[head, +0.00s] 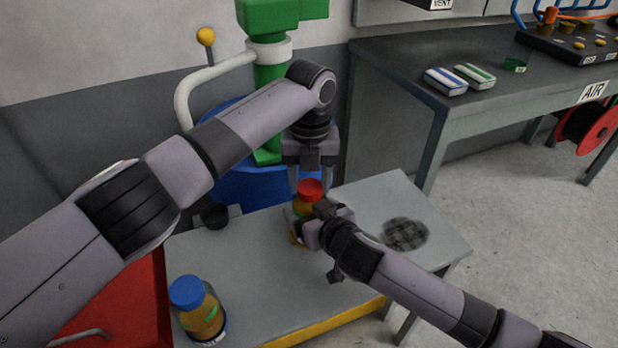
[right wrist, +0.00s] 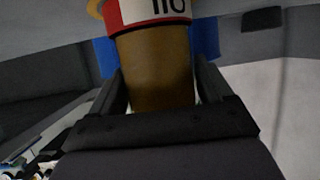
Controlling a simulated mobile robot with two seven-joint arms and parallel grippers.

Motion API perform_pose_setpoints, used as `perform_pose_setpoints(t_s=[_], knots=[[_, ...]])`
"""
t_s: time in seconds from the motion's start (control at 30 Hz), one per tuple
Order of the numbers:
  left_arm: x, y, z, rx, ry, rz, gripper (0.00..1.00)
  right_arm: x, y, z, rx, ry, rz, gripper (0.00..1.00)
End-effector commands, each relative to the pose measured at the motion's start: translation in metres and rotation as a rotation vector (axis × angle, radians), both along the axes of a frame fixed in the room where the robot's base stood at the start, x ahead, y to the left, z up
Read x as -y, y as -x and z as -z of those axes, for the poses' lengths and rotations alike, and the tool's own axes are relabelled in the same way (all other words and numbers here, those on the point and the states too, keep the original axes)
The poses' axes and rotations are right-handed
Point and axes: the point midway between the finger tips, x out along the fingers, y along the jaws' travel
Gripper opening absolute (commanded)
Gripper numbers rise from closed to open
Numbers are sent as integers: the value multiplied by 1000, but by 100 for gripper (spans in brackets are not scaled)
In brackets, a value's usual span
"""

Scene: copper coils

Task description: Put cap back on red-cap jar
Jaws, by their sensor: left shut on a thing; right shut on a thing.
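The red-cap jar, an amber jar (head: 298,240), stands near the middle of the grey table, mostly hidden behind my right gripper (head: 308,228). That gripper is shut on the jar from the right. In the right wrist view the jar's amber body (right wrist: 160,75) lies between the two fingers, with a red-and-white label band beyond. The red cap (head: 311,189) is at the top of the jar, between the fingers of my left gripper (head: 311,186), which points down from above and is shut on it. I cannot tell whether the cap is seated or just resting there.
A blue-capped amber jar (head: 202,312) stands at the table's front left. A dark checked round pad (head: 405,233) lies on the right of the grey table (head: 372,200). A small black cup-like thing (head: 215,215) is at the back left. A workbench (head: 400,62) stands behind right.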

Motion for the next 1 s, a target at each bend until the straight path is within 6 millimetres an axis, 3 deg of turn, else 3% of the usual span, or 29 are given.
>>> perform_pose_setpoints(t_s=[0.1, 0.3, 0.67, 0.7, 0.77, 1.0], knots=[[1, 0, 0, -1, 1, 184, 23, 1, 0, 1, -1, 2, 2, 0], [2, 1, 0, -1, 1, 385, 23, 1, 0, 1, -1, 2, 2, 0], [2, 1, 0, -1, 1, 420, 23, 1, 0, 1, -1, 2, 2, 0], [2, 1, 0, -1, 1, 420, 57, 1, 0, 1, -1, 2, 2, 0], [2, 1, 0, -1, 1, 420, 77, 1, 0, 1, -1, 2, 2, 0], [3, 1, -1, -1, 2, 420, 77, 1, 0, 1, -2, 1, 1, 0]])
